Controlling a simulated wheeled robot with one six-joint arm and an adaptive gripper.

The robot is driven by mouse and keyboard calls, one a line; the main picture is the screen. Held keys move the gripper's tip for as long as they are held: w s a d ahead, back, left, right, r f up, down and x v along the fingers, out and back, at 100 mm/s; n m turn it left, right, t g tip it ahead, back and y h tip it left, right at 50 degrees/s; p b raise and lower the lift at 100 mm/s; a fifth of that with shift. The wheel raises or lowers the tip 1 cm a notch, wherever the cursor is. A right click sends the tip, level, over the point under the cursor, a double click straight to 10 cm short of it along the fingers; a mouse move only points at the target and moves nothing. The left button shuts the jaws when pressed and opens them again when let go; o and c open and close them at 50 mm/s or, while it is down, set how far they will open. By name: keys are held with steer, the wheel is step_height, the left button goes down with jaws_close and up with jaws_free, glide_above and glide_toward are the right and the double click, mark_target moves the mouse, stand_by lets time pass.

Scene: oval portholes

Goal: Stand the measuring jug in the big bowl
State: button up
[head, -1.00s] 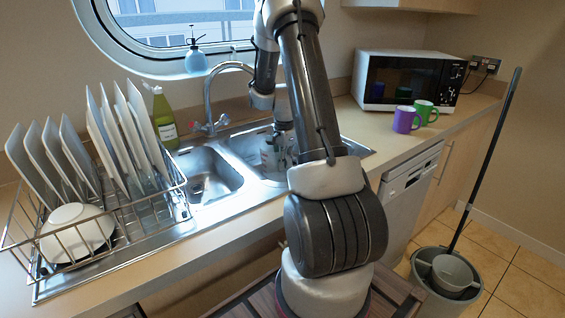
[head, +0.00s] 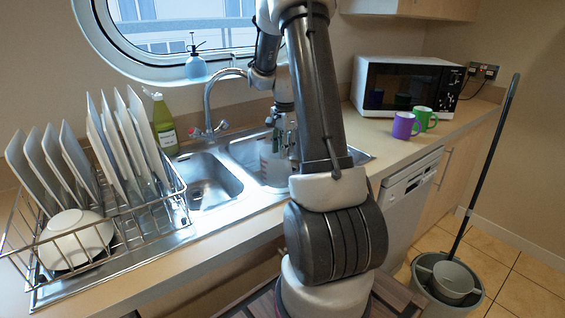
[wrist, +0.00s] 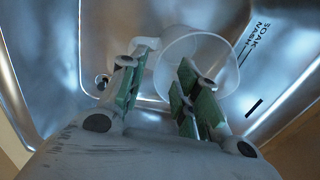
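The measuring jug (wrist: 193,62) is a translucent whitish vessel with a pale handle (wrist: 146,43). It appears upright in the big bowl (head: 243,153), the right-hand steel basin of the sink. In the head view the jug (head: 270,162) is partly hidden by my arm and gripper. My gripper (head: 283,140) is just above it, pointing down. In the wrist view my gripper's (wrist: 160,90) green-padded fingers are apart, with nothing clearly clamped between them. The right finger overlaps the jug's near side. The jug's base is hidden.
The tap (head: 210,110) rises behind the sink, left of my arm. The smaller basin (head: 205,185) is empty. A dish rack (head: 130,225) with plates and a bowl stands left. Purple (head: 404,125) and green (head: 424,118) mugs stand right, before the microwave (head: 405,85).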

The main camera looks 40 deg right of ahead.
step_height(320, 180, up, 4)
steer(key=shift+s+f, duration=0.1)
steer(key=shift+f, duration=0.1)
steer(key=s+a+r+n+t, duration=0.2)
steer(key=s+a+r+n, duration=0.65)
steer(key=a+r, duration=0.4)
steer(key=s+a+n, duration=0.4)
steer(key=s+n, duration=0.1)
steer(key=s, duration=0.2)
steer(key=s+a+r+n+t, duration=0.1)
steer(key=s+a+n, duration=0.2)
steer(key=s+n, duration=0.2)
steer(key=s, duration=0.3)
steer(key=shift+s+a+r+t, duration=0.2)
steer(key=shift+a+r+t, duration=0.1)
steer(key=shift+a, duration=0.05)
